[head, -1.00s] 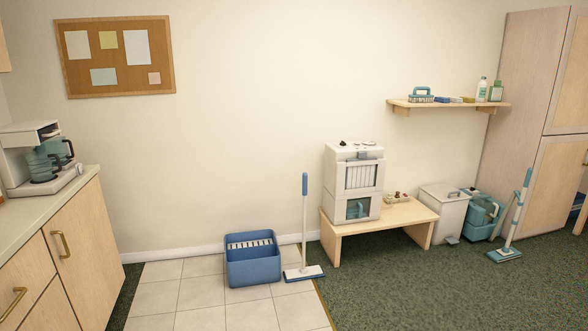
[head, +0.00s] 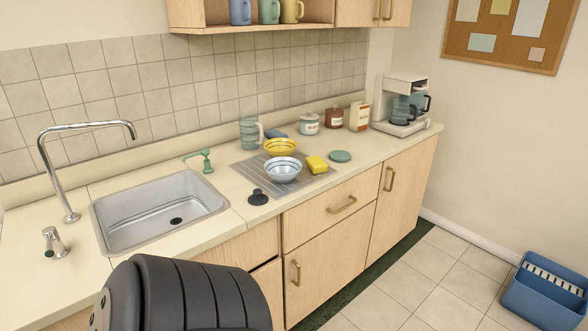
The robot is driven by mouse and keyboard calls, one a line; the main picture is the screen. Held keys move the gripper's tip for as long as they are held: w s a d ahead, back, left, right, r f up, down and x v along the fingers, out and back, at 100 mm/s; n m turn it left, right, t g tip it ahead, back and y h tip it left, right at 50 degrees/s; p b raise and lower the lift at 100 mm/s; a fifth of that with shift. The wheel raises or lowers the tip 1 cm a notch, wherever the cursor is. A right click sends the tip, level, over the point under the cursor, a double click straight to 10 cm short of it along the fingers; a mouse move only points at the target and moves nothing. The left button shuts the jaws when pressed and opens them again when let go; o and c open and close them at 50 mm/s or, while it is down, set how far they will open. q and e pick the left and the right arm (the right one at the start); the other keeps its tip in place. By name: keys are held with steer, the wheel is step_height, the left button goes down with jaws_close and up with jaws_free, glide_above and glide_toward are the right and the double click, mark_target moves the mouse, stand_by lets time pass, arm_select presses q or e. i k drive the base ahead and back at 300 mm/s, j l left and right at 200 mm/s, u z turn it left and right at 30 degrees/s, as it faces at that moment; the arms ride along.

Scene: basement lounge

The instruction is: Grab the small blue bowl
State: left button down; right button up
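A small pale blue bowl (head: 283,170) with darker bands stands upright on a grey drying mat (head: 246,168) on the kitchen counter, right of the sink. A yellow bowl (head: 280,146) sits just behind it, partly covered by it. Neither of my grippers is in view. A dark ribbed part of my own body shows at the bottom, well short of the bowl.
A yellow sponge (head: 317,164) lies right of the bowl, a black stopper (head: 258,197) in front-left. A clear pitcher (head: 248,132) stands behind. The sink (head: 160,210) is left; a coffee maker (head: 402,105) is right. Tiled floor (head: 420,285) before the cabinets is partly clear.

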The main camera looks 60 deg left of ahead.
mark_target(281, 170)
steer(key=u, duration=2.05)
